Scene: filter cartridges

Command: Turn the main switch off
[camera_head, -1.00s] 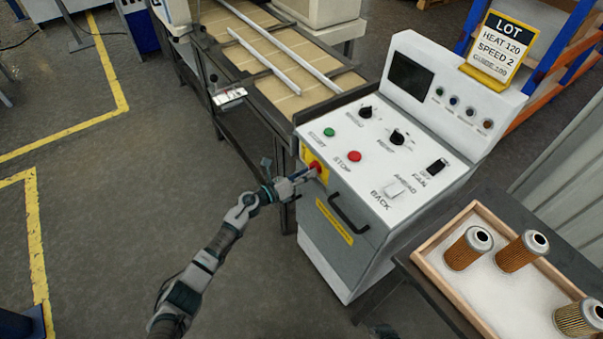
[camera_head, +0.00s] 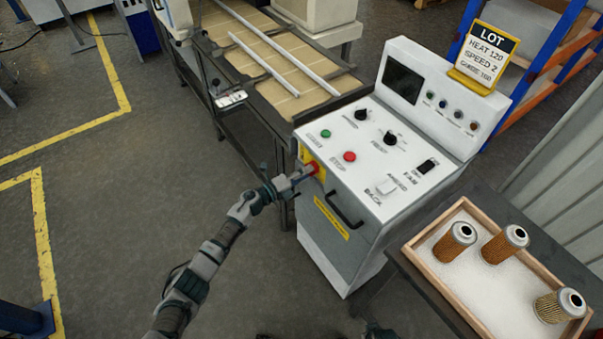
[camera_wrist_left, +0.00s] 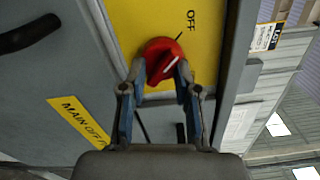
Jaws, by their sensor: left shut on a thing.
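The main switch is a red round knob (camera_head: 312,168) on a yellow plate on the machine's front, at its left corner. In the left wrist view, the knob (camera_wrist_left: 160,55) has a white line slanting up to the right, and a black tick and the word OFF (camera_wrist_left: 191,20) stand above it to the right. The white line does not point straight at the tick. My left gripper (camera_head: 303,173) is shut on the knob, with a blue-grey finger on each side of it in the wrist view (camera_wrist_left: 163,75). My right gripper is not in view.
A dark handle (camera_head: 340,211) juts from the machine front beside the switch. Green and red buttons and dials sit on the panel (camera_head: 375,160) above. A wooden tray (camera_head: 440,285) with 3 filter cartridges stands at right.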

